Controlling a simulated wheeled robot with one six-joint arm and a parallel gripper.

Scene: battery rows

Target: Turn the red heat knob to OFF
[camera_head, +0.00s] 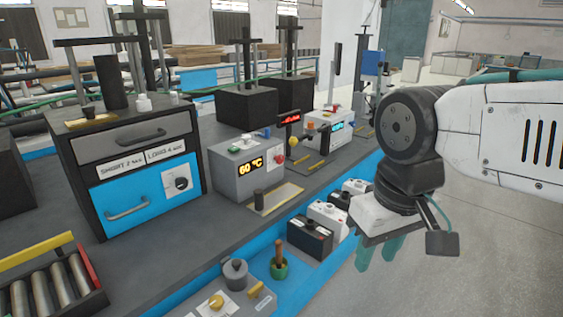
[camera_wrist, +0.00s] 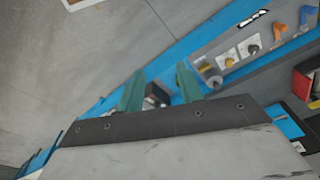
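A grey heater box (camera_head: 235,180) with a lit "60 °C" display (camera_head: 250,166) stands on the bench in the middle of the head view. A small red knob (camera_head: 279,160) shows at its right side; its pointer and markings are too small to read. My gripper (camera_head: 376,262) hangs to the right of the bench, well apart from the box and knob. Its teal fingers are spread with nothing between them. They also show apart in the wrist view (camera_wrist: 160,70), where I cannot make out the red knob.
A drawer cabinet (camera_head: 135,150) stands left of the heater box. Several batteries, including a black one (camera_head: 309,238), line the lower blue-edged shelf between bench and gripper. A roller tray (camera_head: 50,290) is at bottom left. The grey floor (camera_head: 480,260) at right is clear.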

